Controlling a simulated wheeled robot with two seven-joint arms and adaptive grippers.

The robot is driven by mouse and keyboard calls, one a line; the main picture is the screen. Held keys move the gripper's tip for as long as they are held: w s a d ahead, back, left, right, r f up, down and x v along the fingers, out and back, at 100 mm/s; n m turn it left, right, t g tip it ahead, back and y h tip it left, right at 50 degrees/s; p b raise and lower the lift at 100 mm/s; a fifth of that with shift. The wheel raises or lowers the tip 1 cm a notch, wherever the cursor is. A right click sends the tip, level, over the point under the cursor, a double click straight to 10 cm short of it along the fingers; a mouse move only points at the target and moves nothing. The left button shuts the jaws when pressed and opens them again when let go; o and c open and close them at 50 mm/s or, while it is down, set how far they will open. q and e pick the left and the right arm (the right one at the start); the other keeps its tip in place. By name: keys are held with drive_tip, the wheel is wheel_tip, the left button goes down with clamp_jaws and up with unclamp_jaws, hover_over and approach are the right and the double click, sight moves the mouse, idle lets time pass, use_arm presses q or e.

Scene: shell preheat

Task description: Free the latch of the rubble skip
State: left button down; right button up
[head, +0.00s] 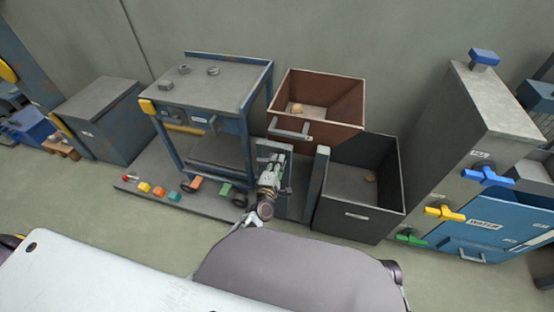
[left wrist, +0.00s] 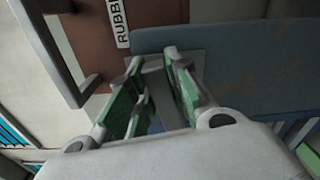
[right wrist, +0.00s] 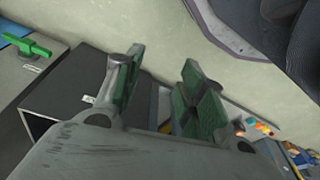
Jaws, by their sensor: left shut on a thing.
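The rubble skip (head: 337,99) is an open rust-brown bin at the back centre, with a grey handle (head: 290,133) on its front. In the left wrist view its brown front (left wrist: 88,38) and label (left wrist: 122,22) show. My left gripper (head: 271,160) is in front of the skip's lower left; in the left wrist view its green-padded fingers (left wrist: 155,72) are shut on a small grey metal piece (left wrist: 156,85), apparently the latch, beside a blue-grey plate (left wrist: 235,65). The fingers hide much of it. My right gripper (right wrist: 160,85) is open and empty.
A dark open bin (head: 358,214) stands right of the skip. A blue-framed bench (head: 225,85) stands left, with several coloured blocks on the base before it. A grey cabinet (head: 470,120) with blue, yellow and green valve handles is at the right.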

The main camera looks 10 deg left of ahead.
use_arm(q)
drive_tip(key=shift+f+m+p, duration=0.35)
drive_tip(key=shift+m+p, duration=0.05)
drive_tip(key=shift+m, duration=0.8)
use_arm(e)
drive_tip(key=shift+s+d+f, duration=0.1)
drive_tip(key=shift+s+f, duration=0.15)
drive_tip(key=shift+f, duration=0.2)
drive_tip(key=shift+s+d+f, duration=0.1)
drive_tip(key=shift+s+f, duration=0.15)
drive_tip(key=shift+f, duration=0.2)
drive_tip(key=shift+w, duration=0.25)
use_arm(q)
drive_tip(key=c, duration=1.3)
unclamp_jaws()
use_arm(e)
drive_tip(key=shift+r, duration=0.15)
drive_tip(key=shift+s+a, duration=0.1)
drive_tip(key=shift+s, duration=0.15)
use_arm(q)
drive_tip(key=shift+n, duration=0.3)
use_arm(e)
drive_tip(key=shift+f, duration=0.25)
